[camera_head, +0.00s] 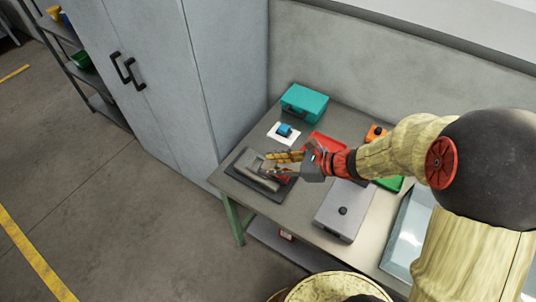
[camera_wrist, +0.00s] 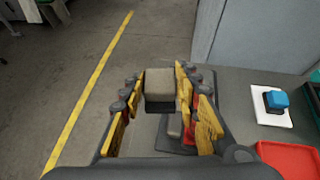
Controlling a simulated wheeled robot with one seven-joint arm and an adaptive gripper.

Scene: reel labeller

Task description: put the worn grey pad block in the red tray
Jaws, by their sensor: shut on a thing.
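My gripper (camera_wrist: 160,88) has yellow finger pads, which are closed on the sides of a worn grey pad block (camera_wrist: 159,82). The block has a pale beige-grey top and a darker lower part. In the head view my gripper (camera_head: 282,160) is over the dark mat or fixture at the left end of the bench, and the block is hard to make out there. The red tray (camera_head: 322,141) lies on the bench behind my gripper, partly hidden by my arm. Its corner also shows at the lower right of the wrist view (camera_wrist: 290,158).
The dark fixture (camera_head: 270,193) carries grey parts. A blue block (camera_head: 284,130) sits on a white plate beside the red tray. A teal case (camera_head: 304,102) stands behind. An orange item (camera_head: 376,132), a green tray (camera_head: 390,184) and a grey box with a black knob (camera_head: 340,213) are rightward.

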